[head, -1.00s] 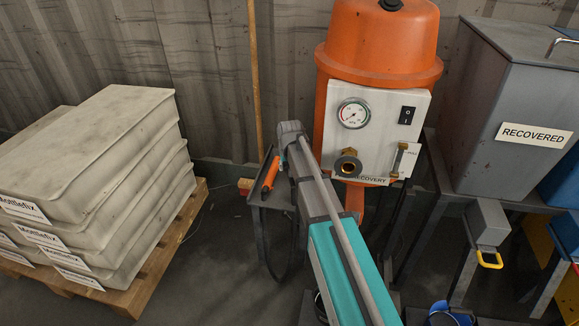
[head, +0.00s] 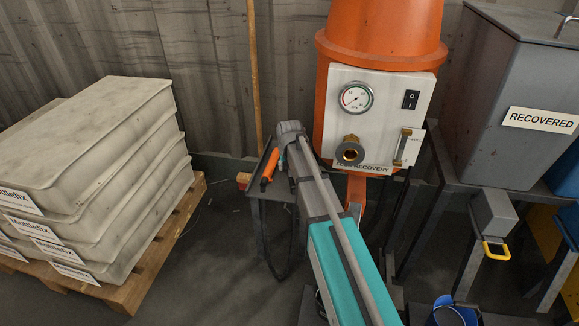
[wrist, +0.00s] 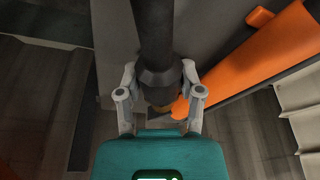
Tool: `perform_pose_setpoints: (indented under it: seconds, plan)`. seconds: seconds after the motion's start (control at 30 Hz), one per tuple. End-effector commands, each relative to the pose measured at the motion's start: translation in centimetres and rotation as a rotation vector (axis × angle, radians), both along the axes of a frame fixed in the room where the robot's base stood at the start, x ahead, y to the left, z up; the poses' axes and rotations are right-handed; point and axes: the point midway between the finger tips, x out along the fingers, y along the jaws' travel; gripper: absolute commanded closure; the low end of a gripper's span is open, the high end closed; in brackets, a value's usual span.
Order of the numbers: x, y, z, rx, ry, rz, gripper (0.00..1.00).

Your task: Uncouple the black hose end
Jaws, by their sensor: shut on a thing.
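In the wrist view the black hose end (wrist: 157,76) lies between the two grey fingers of my gripper (wrist: 160,92), which is shut on it. A small brass-coloured part shows just below the hose end, partly hidden by my gripper. In the head view my gripper is hidden behind my arm at the small dark stand (head: 262,192). A brass port (head: 350,151) with a dark round opening sits on the white panel (head: 385,117) of the orange recovery unit (head: 383,30). No hose is seen on that port.
An orange-handled tool (head: 269,167) lies on the stand and shows large in the wrist view (wrist: 255,62). A dark cable or hose loop (head: 284,265) hangs below. Stacked grey slabs (head: 90,150) on a pallet stand left, a grey bin (head: 500,90) right.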

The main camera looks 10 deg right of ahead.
Motion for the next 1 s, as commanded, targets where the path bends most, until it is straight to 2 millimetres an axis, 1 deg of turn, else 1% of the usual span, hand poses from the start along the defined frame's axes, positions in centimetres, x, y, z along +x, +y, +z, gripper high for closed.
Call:
perform_pose_setpoints:
  seconds: [0.07,0.1,0.17,0.2,0.3,1.0]
  plan:
    - [0.0,0.02,0.01,0.0,0.0,0.0,0.99]
    - [0.01,0.02,0.01,0.0,0.0,0.0,0.46]
    - [0.0,0.02,0.01,0.0,0.0,0.0,0.35]
    - [0.0,0.03,0.01,0.0,0.0,0.0,0.27]
    - [0.0,0.03,0.01,0.0,0.0,0.0,0.11]
    - [0.01,0.05,0.08,0.0,0.0,0.001,0.11]
